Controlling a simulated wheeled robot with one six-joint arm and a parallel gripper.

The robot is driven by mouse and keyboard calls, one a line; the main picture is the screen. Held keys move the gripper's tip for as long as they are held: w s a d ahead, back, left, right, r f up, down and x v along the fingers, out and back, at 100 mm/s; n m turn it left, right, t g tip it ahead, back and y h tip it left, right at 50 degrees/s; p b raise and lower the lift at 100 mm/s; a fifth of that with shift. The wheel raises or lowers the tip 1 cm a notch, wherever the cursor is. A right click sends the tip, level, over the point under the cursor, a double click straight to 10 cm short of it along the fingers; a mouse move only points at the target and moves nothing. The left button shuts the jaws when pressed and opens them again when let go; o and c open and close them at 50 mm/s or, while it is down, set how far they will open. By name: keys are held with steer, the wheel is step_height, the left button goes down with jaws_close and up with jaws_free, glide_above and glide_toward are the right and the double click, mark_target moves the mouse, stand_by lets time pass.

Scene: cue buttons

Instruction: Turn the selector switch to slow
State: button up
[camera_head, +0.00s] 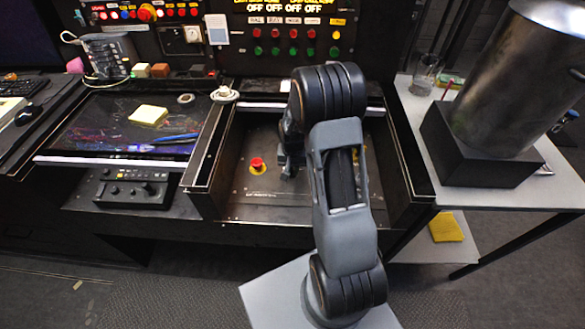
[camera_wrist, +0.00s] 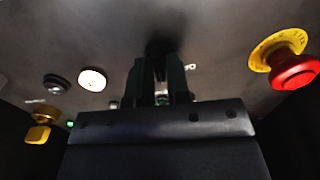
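My gripper (camera_head: 288,168) points down into the recessed control panel (camera_head: 240,205), to the right of a red mushroom button (camera_head: 257,164) in the head view. In the wrist view my gripper (camera_wrist: 162,68) shows two dark fingers at the panel face. A dark round shape (camera_wrist: 158,46) sits right at the fingertips and may be the selector switch. It is blurred and partly covered by the fingers, so its setting and any slow label cannot be read. I cannot tell whether the fingers touch it or close on it.
In the wrist view, a red button (camera_wrist: 295,70) on a yellow collar is at the right. A white button (camera_wrist: 92,79), a black button (camera_wrist: 55,84) and a yellow knob (camera_wrist: 38,133) are at the left. The recess's side walls flank my arm.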

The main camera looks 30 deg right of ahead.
mark_target(293, 171)
steer(key=o, duration=0.3)
step_height(293, 171, up, 14)
steer(key=shift+p, duration=0.4)
steer(key=shift+f, duration=0.1)
stand_by(0.6)
steer(key=s+a+r+n+t+p, duration=0.1)
steer(key=s+a+r+n+p, duration=0.1)
steer(key=s+a+r, duration=0.3)
steer(key=s+a+r+n+t+p, duration=0.2)
steer(key=s+a+r+n, duration=0.2)
steer(key=s+r, duration=0.5)
steer(key=shift+s+a+r+t+p, duration=0.15)
steer(key=shift+s+a+t+p, duration=0.25)
steer(key=shift+s, duration=0.85)
